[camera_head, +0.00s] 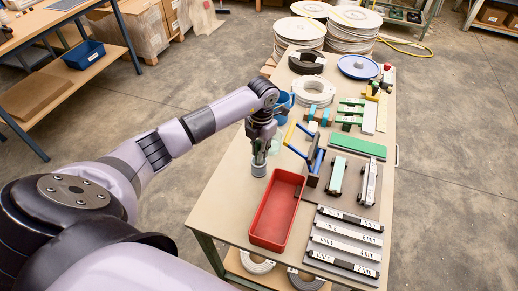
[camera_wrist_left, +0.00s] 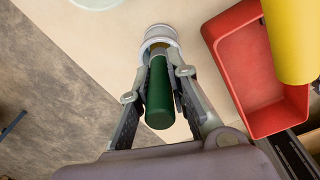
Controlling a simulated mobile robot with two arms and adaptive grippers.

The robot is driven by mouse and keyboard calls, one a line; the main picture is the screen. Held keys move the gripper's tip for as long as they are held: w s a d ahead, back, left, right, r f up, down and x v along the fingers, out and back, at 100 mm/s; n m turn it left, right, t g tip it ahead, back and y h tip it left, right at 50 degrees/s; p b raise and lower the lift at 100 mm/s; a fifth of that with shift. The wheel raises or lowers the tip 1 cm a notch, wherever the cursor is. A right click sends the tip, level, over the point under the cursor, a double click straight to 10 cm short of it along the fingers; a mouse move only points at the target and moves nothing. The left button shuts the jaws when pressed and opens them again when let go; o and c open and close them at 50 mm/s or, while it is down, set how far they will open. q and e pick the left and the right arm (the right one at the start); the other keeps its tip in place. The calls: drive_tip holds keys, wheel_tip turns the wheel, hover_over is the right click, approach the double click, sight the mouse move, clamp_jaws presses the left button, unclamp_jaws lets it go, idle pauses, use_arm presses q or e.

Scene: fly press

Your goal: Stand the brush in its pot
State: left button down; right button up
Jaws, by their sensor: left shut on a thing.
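My left gripper (camera_head: 261,148) is over the left side of the table, left of the red tray. In the left wrist view, its two fingers (camera_wrist_left: 158,97) are closed on the brush's dark green handle (camera_wrist_left: 159,92), which points down away from the camera. A grey round pot (camera_head: 258,168) stands just below the fingertips; its pale rim (camera_wrist_left: 158,31) shows at the handle's far end. The brush's lower end lines up with the pot's mouth. I cannot tell how deep it is or whether it touches the bottom. My right gripper is not in view.
The red tray (camera_head: 252,236) lies close right of the pot. A blue-handled press (camera_head: 312,165) stands beyond it, with labelled bars (camera_head: 345,248) to the right. A blue container (camera_head: 284,98) is behind my gripper. The table's left edge is close.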

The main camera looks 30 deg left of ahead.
use_arm(q)
drive_tip(key=shift+f, duration=0.15)
drive_tip(key=c, duration=1.7)
unclamp_jaws()
drive_tip(key=shift+o, duration=0.8)
